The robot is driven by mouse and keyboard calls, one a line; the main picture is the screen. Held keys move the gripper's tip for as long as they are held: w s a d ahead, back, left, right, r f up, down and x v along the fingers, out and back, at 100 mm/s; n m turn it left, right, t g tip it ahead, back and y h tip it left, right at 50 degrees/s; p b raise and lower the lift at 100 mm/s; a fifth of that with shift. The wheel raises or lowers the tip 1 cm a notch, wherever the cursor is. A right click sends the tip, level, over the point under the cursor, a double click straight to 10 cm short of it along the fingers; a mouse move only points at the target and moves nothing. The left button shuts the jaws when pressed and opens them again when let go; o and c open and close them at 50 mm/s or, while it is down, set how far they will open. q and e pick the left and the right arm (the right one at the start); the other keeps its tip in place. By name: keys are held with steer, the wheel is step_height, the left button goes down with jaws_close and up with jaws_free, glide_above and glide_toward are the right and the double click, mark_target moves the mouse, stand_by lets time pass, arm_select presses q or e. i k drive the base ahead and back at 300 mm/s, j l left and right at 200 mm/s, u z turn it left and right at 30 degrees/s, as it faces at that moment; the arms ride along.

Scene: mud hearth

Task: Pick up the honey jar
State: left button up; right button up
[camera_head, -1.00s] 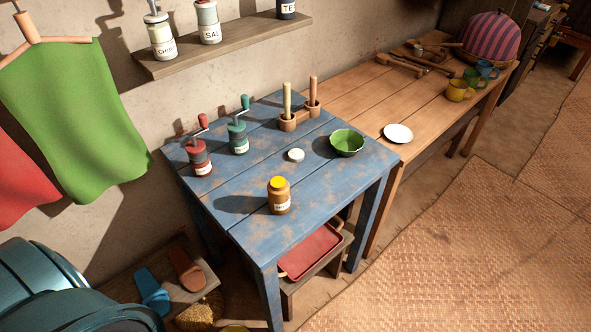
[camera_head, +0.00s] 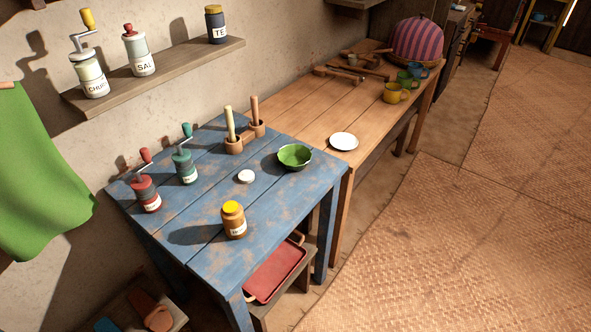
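A brown jar with a yellow lid and a white label (camera_head: 234,221) stands upright near the front edge of the blue table (camera_head: 200,262). Its label is too small to read, but it looks like the honey jar. Neither of my grippers is in view, and nothing touches the jar.
On the blue table are a red grinder (camera_head: 145,190), a teal grinder (camera_head: 184,161), a white lid (camera_head: 246,176), a green bowl (camera_head: 294,157) and a wooden holder (camera_head: 233,147). A red tray (camera_head: 275,270) lies below. Woven mats (camera_head: 440,240) cover open floor at right.

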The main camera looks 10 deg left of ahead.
mark_target(231, 215)
steer(key=k+u, duration=0.1)
steer(key=u, duration=0.25)
steer(key=k+u, duration=0.1)
steer(key=u, duration=0.25)
steer(key=k+u, duration=0.1)
steer(key=u, duration=0.25)
